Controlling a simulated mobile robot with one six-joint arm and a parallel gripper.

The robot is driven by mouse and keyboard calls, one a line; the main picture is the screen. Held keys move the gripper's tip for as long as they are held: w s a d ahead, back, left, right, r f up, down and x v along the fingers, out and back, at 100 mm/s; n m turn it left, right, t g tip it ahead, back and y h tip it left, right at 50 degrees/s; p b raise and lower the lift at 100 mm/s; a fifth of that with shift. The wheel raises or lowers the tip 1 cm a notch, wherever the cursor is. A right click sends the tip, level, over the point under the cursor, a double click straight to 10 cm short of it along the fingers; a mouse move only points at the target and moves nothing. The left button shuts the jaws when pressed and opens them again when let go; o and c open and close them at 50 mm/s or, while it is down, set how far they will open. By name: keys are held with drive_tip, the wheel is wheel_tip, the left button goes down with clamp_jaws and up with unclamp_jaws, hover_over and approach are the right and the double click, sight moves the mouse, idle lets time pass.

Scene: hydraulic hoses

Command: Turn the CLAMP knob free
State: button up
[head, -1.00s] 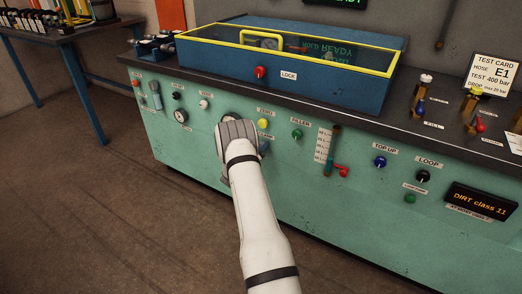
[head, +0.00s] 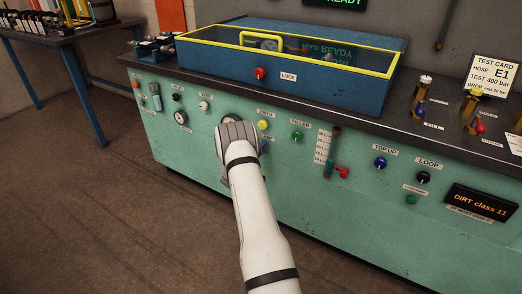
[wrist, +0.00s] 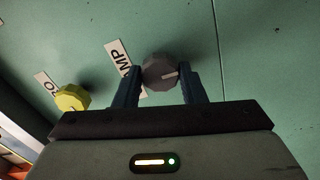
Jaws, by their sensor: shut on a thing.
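The CLAMP knob (wrist: 158,72) is a grey, scalloped knob with a pale pointer mark, on the green front panel. In the wrist view it sits between the two dark fingers of my gripper (wrist: 164,84), which are shut on it.
A yellow ZERO knob (wrist: 72,98) is close beside my gripper. The green FILLER knob (head: 297,136) and a red-handled valve (head: 341,171) are to the right. The blue test box (head: 290,80) with the red LOCK knob (head: 260,74) sits above on the bench.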

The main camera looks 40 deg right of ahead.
drive_tip(key=shift+w+a+r, duration=0.15)
drive_tip(key=shift+w+a, duration=0.05)
drive_tip(key=o, duration=1)
drive_tip(key=shift+s+d, duration=0.1)
drive_tip(key=p+v, duration=0.1)
drive_tip(key=v, duration=0.6)
drive_tip(key=shift+s+a, duration=0.15)
drive_tip(key=shift+a, duration=0.2)
